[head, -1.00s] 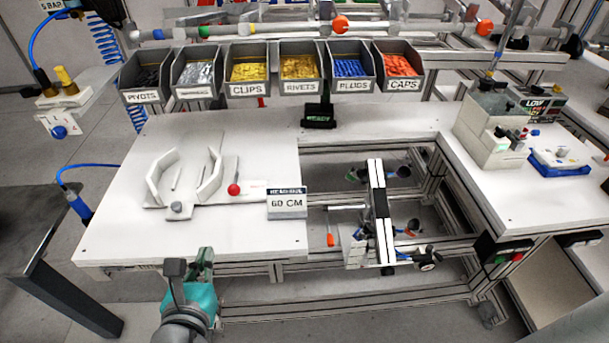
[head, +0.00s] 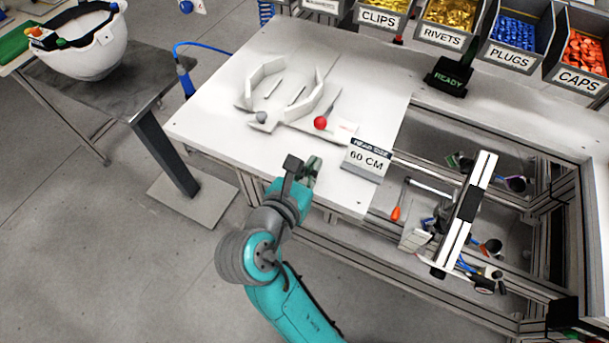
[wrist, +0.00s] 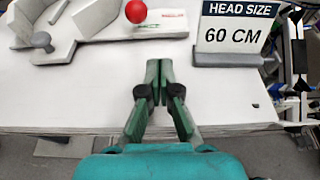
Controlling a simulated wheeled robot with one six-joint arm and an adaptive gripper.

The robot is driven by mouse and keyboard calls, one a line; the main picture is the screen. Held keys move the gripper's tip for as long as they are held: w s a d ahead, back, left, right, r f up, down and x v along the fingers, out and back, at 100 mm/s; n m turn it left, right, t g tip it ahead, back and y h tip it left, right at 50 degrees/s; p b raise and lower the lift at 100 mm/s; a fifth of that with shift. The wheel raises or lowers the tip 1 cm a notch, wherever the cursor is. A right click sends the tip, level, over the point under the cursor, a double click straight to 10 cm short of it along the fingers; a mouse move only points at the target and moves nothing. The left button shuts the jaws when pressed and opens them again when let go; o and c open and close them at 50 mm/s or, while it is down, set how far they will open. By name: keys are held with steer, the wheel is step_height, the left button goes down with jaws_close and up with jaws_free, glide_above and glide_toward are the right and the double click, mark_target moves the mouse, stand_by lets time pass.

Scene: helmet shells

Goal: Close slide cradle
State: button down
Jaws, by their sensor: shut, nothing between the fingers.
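The white cradle (head: 263,118) lies on the white bench top, with two upright angled jaws (head: 265,70) standing apart. A bare gap with thin slots shows between the jaws. A lever with a red ball knob (head: 320,122) is at its right front, and a grey knob (head: 261,117) at its front. In the wrist view the red ball (wrist: 136,11) and grey knob (wrist: 42,40) show at the top; most of the cradle is cut off. My gripper (wrist: 160,68) is shut and empty at the bench's front edge, in front of the cradle and apart from it.
A "HEAD SIZE 60 CM" sign (head: 367,158) stands right of the cradle, near my gripper. Beyond it is an open frame with a slide fixture (head: 465,215). Labelled bins (head: 447,22) line the back. A white helmet shell (head: 85,45) sits on a dark table at left.

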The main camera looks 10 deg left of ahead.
mark_target(343, 113)
steer(key=x, duration=0.5)
steer(key=shift+w+d+r, duration=0.1)
steer(key=shift+w+r, duration=0.15)
steer(key=shift+r, duration=0.05)
steer(key=shift+w+d, duration=0.15)
steer(key=shift+w, duration=0.5)
steer(key=w+d, duration=0.1)
steer(key=w, duration=0.2)
steer(key=w+d, duration=0.1)
steer(key=w, duration=0.2)
steer(key=w+d, duration=0.1)
steer(key=w, duration=0.2)
steer(key=shift+w+d, duration=0.3)
steer(key=shift+w, duration=0.1)
